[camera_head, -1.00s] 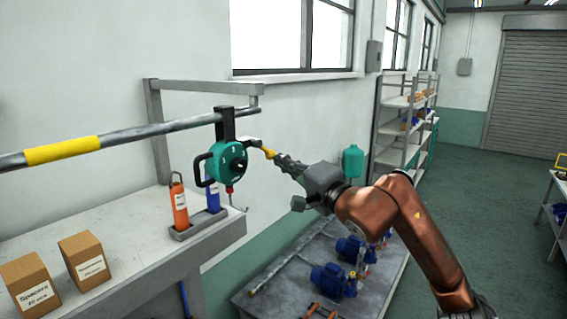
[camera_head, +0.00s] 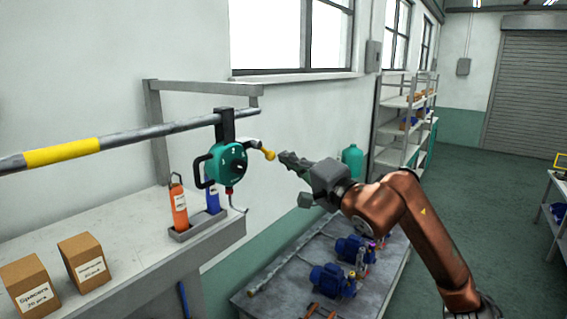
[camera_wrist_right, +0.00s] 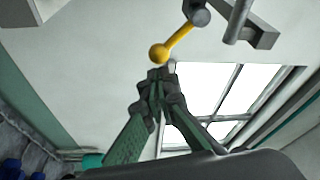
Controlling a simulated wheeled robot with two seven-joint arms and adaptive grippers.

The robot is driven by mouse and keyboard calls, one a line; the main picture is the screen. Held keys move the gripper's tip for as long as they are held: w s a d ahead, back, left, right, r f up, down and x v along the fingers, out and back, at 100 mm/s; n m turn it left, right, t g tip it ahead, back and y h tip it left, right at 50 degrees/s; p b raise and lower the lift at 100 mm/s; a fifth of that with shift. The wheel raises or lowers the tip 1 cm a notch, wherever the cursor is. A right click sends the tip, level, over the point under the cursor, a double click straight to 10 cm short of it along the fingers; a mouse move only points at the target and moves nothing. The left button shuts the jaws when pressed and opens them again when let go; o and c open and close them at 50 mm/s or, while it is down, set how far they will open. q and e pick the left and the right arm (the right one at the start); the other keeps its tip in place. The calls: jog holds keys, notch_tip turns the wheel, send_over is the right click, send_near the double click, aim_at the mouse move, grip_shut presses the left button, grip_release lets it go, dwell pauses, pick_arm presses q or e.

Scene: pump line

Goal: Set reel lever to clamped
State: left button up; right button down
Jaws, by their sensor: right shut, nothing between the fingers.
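The teal reel (camera_head: 228,164) hangs from a bracket on the overhead rail. Its lever (camera_head: 265,152) has a yellow rod with a round yellow knob and sticks out to the right of the reel. My right gripper (camera_head: 283,156) is shut and empty, just right of the knob, with a small gap between them in the head view. In the right wrist view the yellow lever (camera_wrist_right: 175,42) points down toward the shut fingertips (camera_wrist_right: 160,74), its knob just beyond them. Whether they touch there is hard to tell. My left gripper is not in view.
An orange bottle (camera_head: 179,205) and a blue bottle (camera_head: 213,200) stand in a holder below the reel. Two cardboard boxes (camera_head: 84,262) sit on the bench. A lower table (camera_head: 290,290) carries blue pumps. A hook hangs under the reel.

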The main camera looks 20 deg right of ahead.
jog(key=s+d+b, duration=0.4)
jog(key=s+d, duration=0.1)
jog(key=s, duration=0.4)
jog(key=shift+s+d+f+b, duration=0.2)
jog(key=shift+s+f+b, duration=0.1)
jog(key=shift+f+b, duration=0.1)
